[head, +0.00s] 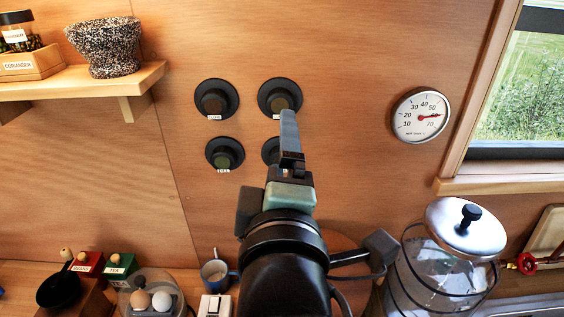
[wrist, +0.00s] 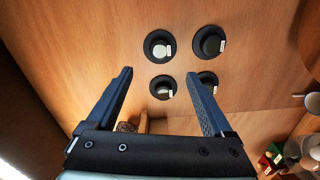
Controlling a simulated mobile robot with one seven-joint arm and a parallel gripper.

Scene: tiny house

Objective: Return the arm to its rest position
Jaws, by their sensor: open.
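My gripper (head: 289,135) is raised in front of the wooden wall, pointing up toward a group of dark round knobs. In the head view its finger overlaps the right-hand knobs, and the lower right knob is partly hidden behind it. In the wrist view my gripper (wrist: 165,100) has its two fingers wide apart with nothing between them. The upper left knob (head: 216,99), upper right knob (head: 279,98) and lower left knob (head: 225,153) show clearly. I cannot tell whether a finger touches a knob.
A round dial (head: 420,115) hangs at right beside the window (head: 525,90). A shelf (head: 90,85) holds a speckled pot (head: 105,47) at left. Below stand a glass jar with a metal lid (head: 466,228), a blue mug (head: 216,275) and an egg holder (head: 150,297).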

